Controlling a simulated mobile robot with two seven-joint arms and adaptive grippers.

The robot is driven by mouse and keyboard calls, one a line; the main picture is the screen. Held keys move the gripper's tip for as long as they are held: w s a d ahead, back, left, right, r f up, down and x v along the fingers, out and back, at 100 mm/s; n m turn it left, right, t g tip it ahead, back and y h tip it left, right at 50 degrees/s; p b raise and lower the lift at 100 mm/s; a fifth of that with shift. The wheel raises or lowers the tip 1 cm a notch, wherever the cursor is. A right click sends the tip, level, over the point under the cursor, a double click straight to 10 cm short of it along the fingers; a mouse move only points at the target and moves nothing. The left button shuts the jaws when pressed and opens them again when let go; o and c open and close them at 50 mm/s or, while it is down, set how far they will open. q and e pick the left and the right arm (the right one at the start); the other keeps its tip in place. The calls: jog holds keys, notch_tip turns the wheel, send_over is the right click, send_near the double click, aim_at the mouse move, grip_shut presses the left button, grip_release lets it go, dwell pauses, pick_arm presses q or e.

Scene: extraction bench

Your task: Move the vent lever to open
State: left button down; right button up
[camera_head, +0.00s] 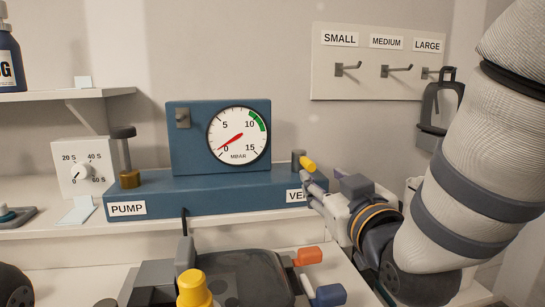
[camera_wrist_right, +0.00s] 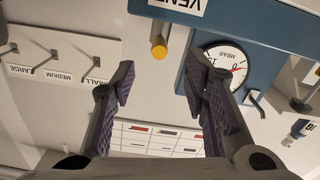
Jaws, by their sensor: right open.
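The vent lever, with a yellow tip (camera_head: 307,164), sits at the right end of the blue pump unit (camera_head: 230,197), by the partly hidden VENT label (camera_head: 296,195). In the upside-down right wrist view, the yellow-tipped lever (camera_wrist_right: 158,47) shows between the fingers in the picture, past their tips, next to the VENT label (camera_wrist_right: 186,4). My right gripper (camera_head: 310,187) is open just in front of the unit's right end; it also shows open and empty in the wrist view (camera_wrist_right: 158,82). Contact with the lever does not show. My left gripper is not in view.
A gauge (camera_head: 239,135) on the unit has its red needle near 0. A dark-topped pump handle (camera_head: 125,155) stands at its left end, by a timer dial (camera_head: 82,172). Hooks (camera_head: 397,69) are on the wall board. A dark device with yellow knob (camera_head: 193,289) is in front.

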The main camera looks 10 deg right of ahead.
aim_at(312, 167)
jog(key=w, duration=1)
jog(key=shift+w+a+r, duration=0.1)
jog(key=shift+w+a, duration=0.05)
grip_shut()
